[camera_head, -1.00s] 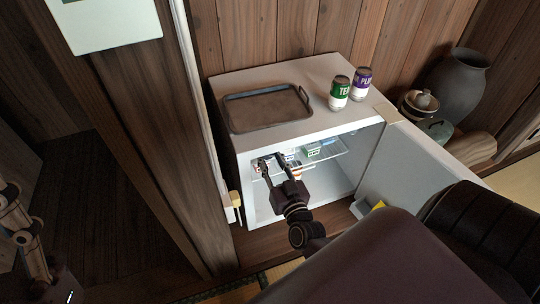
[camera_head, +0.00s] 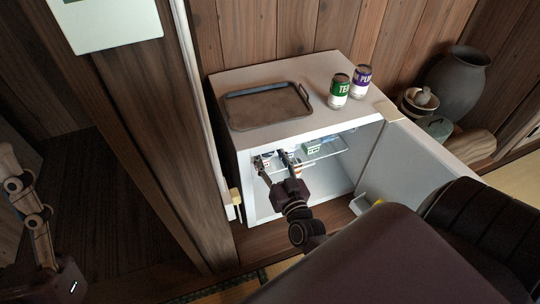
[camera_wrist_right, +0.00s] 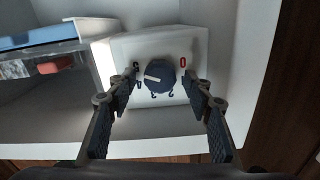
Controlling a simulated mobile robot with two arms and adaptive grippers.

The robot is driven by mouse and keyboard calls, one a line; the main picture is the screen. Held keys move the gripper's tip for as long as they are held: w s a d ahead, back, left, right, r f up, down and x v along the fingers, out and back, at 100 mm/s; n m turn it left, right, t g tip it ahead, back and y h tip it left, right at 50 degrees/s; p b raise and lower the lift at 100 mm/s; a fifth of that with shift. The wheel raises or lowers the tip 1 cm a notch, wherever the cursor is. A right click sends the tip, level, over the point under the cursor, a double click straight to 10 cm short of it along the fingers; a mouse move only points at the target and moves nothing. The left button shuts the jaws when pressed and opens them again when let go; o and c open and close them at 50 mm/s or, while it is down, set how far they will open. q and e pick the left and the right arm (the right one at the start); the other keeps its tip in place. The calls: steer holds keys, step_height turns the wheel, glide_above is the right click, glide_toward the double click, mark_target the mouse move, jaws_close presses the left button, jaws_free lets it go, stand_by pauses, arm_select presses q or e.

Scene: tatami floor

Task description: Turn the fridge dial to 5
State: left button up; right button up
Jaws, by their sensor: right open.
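The small white fridge (camera_head: 300,128) stands open in the head view. Its dial (camera_wrist_right: 160,75) is a round dark blue-grey knob with a white pointer bar, on a white box (camera_wrist_right: 128,47) inside. The pointer faces left. A red 0 shows right of the dial; dark numerals at its left and below are partly hidden. My right gripper (camera_head: 270,160) reaches into the fridge. In the right wrist view its open fingers stand on either side of the dial, with a gap visible to each side.
A tray (camera_head: 265,126), a green can (camera_head: 339,92) and a purple-labelled can (camera_head: 361,82) stand on the fridge top. A glass shelf (camera_head: 325,150) holds small packages. The open fridge door (camera_head: 400,160) is at the right, and a wooden post (camera_head: 165,150) at the left.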

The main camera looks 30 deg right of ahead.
steer(key=v, duration=1.2)
stand_by(0.3)
